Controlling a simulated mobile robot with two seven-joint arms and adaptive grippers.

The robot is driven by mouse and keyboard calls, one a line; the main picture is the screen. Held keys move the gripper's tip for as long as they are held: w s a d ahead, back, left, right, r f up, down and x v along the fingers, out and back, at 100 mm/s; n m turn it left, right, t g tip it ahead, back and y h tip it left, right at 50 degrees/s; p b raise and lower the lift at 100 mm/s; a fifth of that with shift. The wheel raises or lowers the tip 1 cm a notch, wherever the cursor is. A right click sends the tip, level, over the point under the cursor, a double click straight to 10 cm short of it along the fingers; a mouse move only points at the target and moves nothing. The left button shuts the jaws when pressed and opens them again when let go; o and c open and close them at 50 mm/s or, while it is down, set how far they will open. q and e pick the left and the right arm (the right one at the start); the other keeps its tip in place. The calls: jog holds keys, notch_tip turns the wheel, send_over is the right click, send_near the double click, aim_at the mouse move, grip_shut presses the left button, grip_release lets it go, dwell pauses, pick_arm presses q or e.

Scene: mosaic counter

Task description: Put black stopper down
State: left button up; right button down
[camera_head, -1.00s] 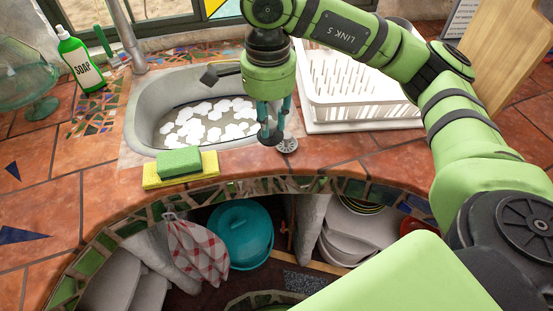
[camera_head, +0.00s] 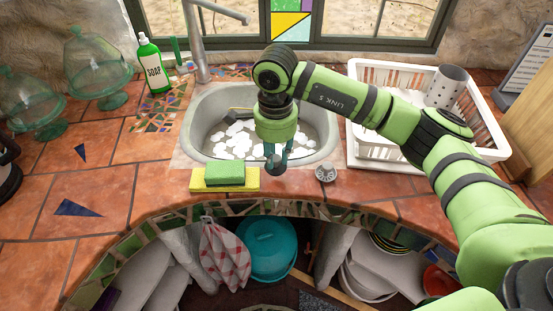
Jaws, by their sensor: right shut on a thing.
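My right gripper (camera_head: 277,168) points down over the front rim of the sink, right of the sponges. It is shut on a small dark thing between its fingers, which looks like the black stopper (camera_head: 274,160). The fingers mostly hide it. I cannot tell whether it touches the counter. A round grey metal strainer (camera_head: 326,173) lies on the tiled counter just right of the gripper, apart from it. My left gripper is out of view.
The sink (camera_head: 196,125) holds white suds. A green sponge (camera_head: 225,174) on a yellow one (camera_head: 209,187) lies on its front edge. A white dish rack (camera_head: 372,146) stands right, a soap bottle (camera_head: 152,66) back left. The counter's curved front edge is close.

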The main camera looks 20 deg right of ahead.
aim_at(276, 158)
notch_tip(276, 158, down, 3)
jog(key=shift+s+f+p, duration=0.1)
jog(key=shift+f+p, duration=0.05)
jog(key=shift+p, duration=0.45)
jog(key=shift+f, duration=0.1)
jog(key=shift+f+b, duration=0.25)
jog(key=shift+b, duration=0.1)
jog(key=c, duration=1.1)
grip_release()
jog(key=shift+r, duration=0.1)
jog(key=shift+o, duration=0.2)
